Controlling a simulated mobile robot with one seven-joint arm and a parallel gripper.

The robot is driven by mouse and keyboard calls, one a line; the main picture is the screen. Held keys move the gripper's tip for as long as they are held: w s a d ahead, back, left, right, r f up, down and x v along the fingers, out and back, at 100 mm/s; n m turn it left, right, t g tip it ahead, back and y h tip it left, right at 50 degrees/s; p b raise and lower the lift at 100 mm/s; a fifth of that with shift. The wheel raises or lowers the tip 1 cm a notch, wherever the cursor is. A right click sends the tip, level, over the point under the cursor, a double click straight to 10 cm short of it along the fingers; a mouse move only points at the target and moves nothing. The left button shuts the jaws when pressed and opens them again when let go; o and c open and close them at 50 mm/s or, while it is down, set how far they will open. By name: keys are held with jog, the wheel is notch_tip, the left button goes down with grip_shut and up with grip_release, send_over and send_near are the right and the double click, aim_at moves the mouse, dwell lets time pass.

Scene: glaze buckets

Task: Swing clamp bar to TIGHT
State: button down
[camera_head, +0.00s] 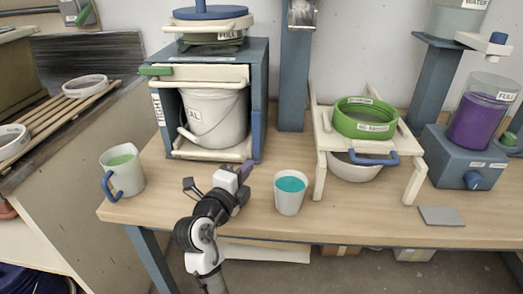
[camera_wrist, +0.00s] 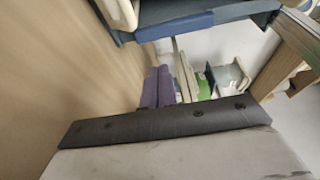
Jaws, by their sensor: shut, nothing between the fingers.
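The blue press frame (camera_head: 262,85) stands on the bench with a white bucket (camera_head: 222,115) inside it. A cream bar with a green end (camera_head: 155,71) lies across the upper front of the frame; it looks like the clamp bar. A vertical label that seems to read TIGHT (camera_head: 158,110) is on the left post. A dark blue upright piece (camera_head: 256,132) is at the right front. My gripper (camera_head: 244,170) is shut and empty, low in front of the frame's right corner and apart from the bar. Its purple fingers (camera_wrist: 158,87) are together in the wrist view.
A mug with green liquid (camera_head: 122,172) stands left. A cup with teal liquid (camera_head: 290,192) stands just right of my gripper. A cream stand (camera_head: 321,165) with a green sieve (camera_head: 366,118) is further right. In the wrist view, a blue edge (camera_wrist: 210,18) is close above the fingers.

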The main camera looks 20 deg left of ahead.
aim_at(256, 134)
jog(key=w, duration=0.3)
jog(key=w+p, duration=0.1)
jog(key=w, duration=0.1)
jog(key=w+p, duration=0.1)
jog(key=w, duration=0.2)
jog(key=shift+w+d+r, duration=0.1)
jog(key=shift+w+d, duration=0.15)
jog(key=shift+w, duration=0.75)
